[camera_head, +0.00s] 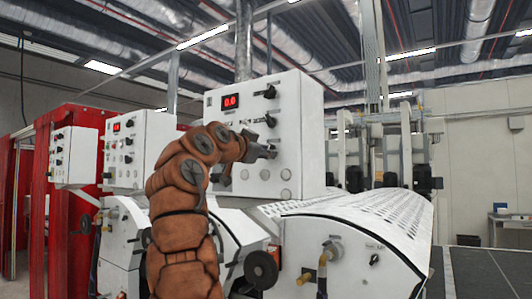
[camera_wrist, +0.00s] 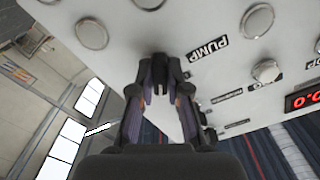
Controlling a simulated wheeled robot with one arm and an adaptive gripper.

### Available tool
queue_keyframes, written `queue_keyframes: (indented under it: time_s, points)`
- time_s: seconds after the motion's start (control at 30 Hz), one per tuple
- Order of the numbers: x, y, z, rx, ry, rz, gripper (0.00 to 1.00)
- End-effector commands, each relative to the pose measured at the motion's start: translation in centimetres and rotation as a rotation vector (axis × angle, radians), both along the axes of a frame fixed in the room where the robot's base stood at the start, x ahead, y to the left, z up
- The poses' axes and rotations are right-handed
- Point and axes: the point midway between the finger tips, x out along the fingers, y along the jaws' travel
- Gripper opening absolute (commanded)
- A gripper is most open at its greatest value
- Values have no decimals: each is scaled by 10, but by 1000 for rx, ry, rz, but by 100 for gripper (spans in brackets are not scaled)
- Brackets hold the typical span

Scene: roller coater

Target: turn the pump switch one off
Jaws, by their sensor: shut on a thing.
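The white control panel (camera_head: 302,125) stands at the centre of the head view, with a red "0.0" display (camera_head: 231,102) and black knobs along its right side. My gripper (camera_head: 262,149) reaches the panel's lower right part from the left. In the wrist view its fingertips (camera_wrist: 160,72) close on a small black switch (camera_wrist: 158,62) beside the "PUMP" label (camera_wrist: 208,48). The fingers hide most of the switch, so I cannot tell its exact setting.
Round grey buttons (camera_wrist: 92,34) lie close to my fingers. Two similar white panels (camera_head: 126,150) stand to the left by red frames. A white perforated cover (camera_head: 350,212) sits below right. Open floor lies at the far right.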

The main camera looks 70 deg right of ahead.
Motion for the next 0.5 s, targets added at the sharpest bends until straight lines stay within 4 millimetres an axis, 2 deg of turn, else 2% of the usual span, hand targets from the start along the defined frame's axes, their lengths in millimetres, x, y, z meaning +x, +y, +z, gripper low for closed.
queue_keyframes:
  time_s: [0.27,0.5]
  points:
    - [0,1,0,3,19,1,0]
    - [1,0,0,25,119,2,0]
